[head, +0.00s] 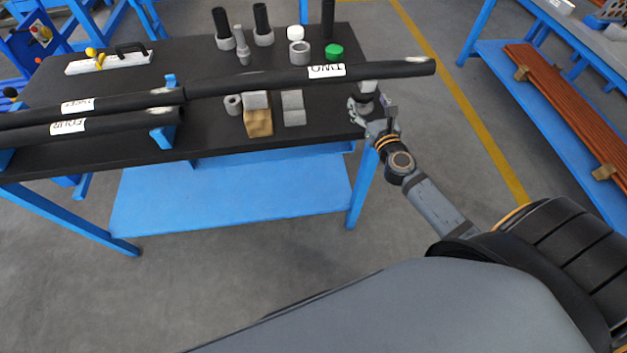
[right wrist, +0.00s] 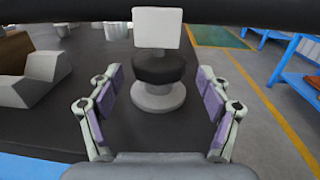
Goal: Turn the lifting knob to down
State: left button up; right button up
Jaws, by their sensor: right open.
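The lifting knob (right wrist: 160,68) is a black round collar on a grey round base (right wrist: 158,97), with a pale block (right wrist: 157,27) above it, in the right wrist view. It stands upright near the right end of the dark table, under the pipe marked TWO (head: 260,80). In the head view the pale block (head: 368,86) shows just below the pipe, and the knob is mostly hidden by my gripper. My right gripper (head: 368,108) is open. In the right wrist view its purple-padded fingers (right wrist: 155,85) lie on either side of the knob, apart from it. My left gripper is not in view.
The pipe crosses close above my right gripper. Grey blocks (head: 293,107) and a wooden block (head: 258,123) lie left of it. A green cap (head: 334,51) and several fittings stand behind the pipe. The floor right of the table (head: 330,133) is clear.

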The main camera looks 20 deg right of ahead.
aim_at(361, 99)
jog(key=shift+s+a+f, duration=0.1)
jog(key=shift+s+a, duration=0.05)
jog(key=shift+s, duration=0.45)
jog(key=shift+s+a+f, duration=0.1)
jog(key=shift+s, duration=0.45)
jog(key=shift+s+a+r+n+y, duration=0.25)
jog(key=shift+a+r+n, duration=0.2)
jog(key=shift+a+n, duration=0.25)
jog(key=s+a+n+g+y, duration=0.25)
jog(key=a+n+y, duration=0.65)
jog(key=a+n, duration=0.65)
jog(key=s+a+f+n+g, duration=0.4)
jog(key=s+f+n+g, duration=0.2)
jog(key=n, duration=0.9)
jog(key=shift+s+a+f+h, duration=0.3)
jog(key=shift+s+f, duration=0.4)
jog(key=shift+s, duration=0.55)
